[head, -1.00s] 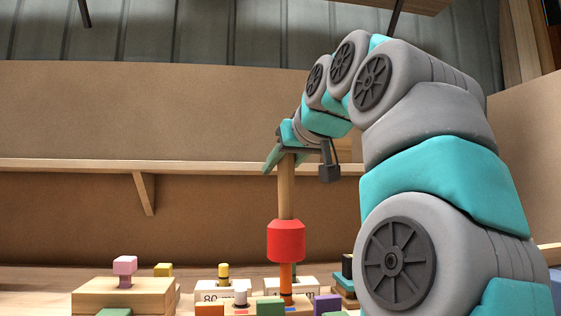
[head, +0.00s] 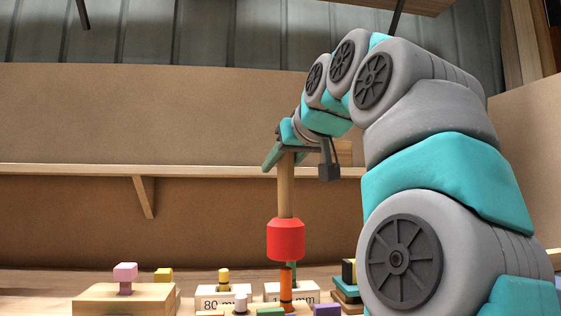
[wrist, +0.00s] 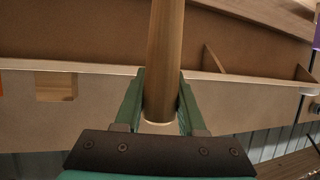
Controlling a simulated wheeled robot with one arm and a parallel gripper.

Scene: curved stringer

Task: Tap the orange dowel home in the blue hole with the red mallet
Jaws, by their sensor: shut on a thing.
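My gripper (head: 286,150) is shut on the wooden handle (head: 286,190) of the red mallet (head: 285,239). The mallet hangs upright, head down. The wrist view shows the handle (wrist: 165,50) between the two green fingers. The orange dowel (head: 286,283) stands upright below the mallet head in the head view, with a dark band near its lower end. Its top is close under the head; I cannot tell whether they touch. The blue hole cannot be made out at the lower picture edge.
A wooden block with a pink peg (head: 125,272) stands at left. White-fronted blocks marked "80" (head: 222,299) and "mm" (head: 307,294) stand near the dowel. Green (head: 270,312) and purple (head: 326,309) blocks are close by. A shelf (head: 150,171) runs along the back wall.

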